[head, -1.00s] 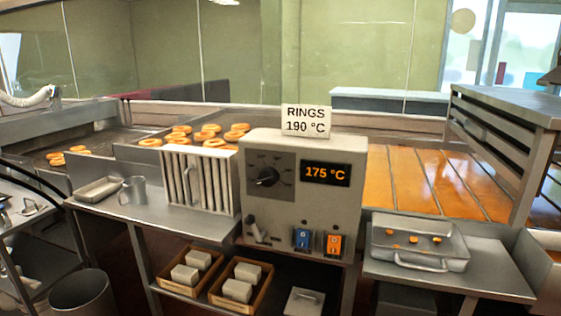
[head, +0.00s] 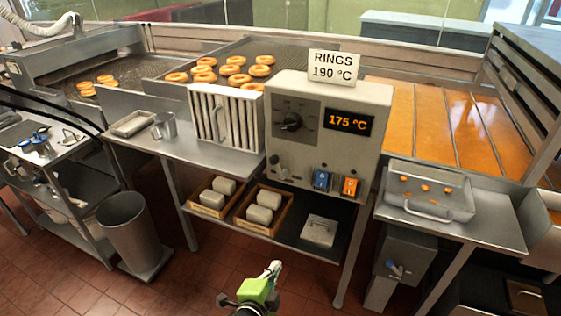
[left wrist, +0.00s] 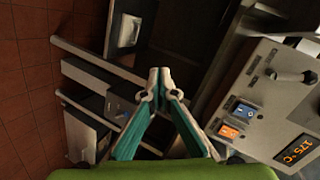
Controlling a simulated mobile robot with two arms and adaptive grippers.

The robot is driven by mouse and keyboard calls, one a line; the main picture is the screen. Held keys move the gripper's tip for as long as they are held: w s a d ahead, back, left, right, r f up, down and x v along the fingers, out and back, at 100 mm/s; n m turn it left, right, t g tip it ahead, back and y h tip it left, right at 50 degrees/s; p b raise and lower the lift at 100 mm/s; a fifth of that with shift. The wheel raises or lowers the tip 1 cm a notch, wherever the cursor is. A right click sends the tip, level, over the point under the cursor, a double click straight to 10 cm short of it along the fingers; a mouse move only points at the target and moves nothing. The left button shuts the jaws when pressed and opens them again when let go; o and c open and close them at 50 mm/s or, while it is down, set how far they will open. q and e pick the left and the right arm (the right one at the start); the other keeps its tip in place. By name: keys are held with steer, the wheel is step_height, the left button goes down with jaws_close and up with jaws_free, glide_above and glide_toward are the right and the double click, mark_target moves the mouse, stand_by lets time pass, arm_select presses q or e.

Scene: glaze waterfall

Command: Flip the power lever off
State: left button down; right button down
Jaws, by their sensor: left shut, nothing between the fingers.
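The grey control box (head: 374,90) stands in the middle of the head view. A metal lever (head: 279,169) sits at its lower left front, beside a blue rocker switch (head: 321,179) and an orange one (head: 350,186). The lever also shows in the left wrist view (left wrist: 291,76). A second small lever with a blue part (head: 396,269) is on a grey box under the right-hand table. I cannot tell from a label which is the power lever. My left gripper (head: 273,268) is shut and empty, low in front of the middle table, apart from both levers. Its fingertips meet in the left wrist view (left wrist: 160,76).
A lower shelf holds wooden crates (head: 244,222) of pale blocks and a lidded metal box (head: 320,231). A bin (head: 125,225) stands on the tiled floor at left. A metal tray (head: 429,191) lies on the right table (head: 475,230). Floor before the middle table is open.

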mark_target(280, 170)
arm_select(q)
steer(key=w+d+r+m+t+p, duration=0.1)
steer(key=w+r+m+t, duration=0.1)
steer(key=r, duration=1)
steer(key=w+d+r+m+t, duration=0.1)
steer(key=r+m+t, duration=0.1)
steer(key=r, duration=1)
steer(key=shift+h, duration=0.4)
steer(key=w+p, duration=0.1)
steer(key=w, duration=0.2)
steer(key=w+a+p, duration=0.1)
steer(key=w, duration=0.3)
steer(key=w+p, duration=0.1)
steer(key=w, duration=0.3)
steer(key=shift+w+a, duration=0.2)
steer(key=shift+a, duration=0.2)
steer(key=shift+d, duration=0.1)
steer(key=shift+p, duration=0.35)
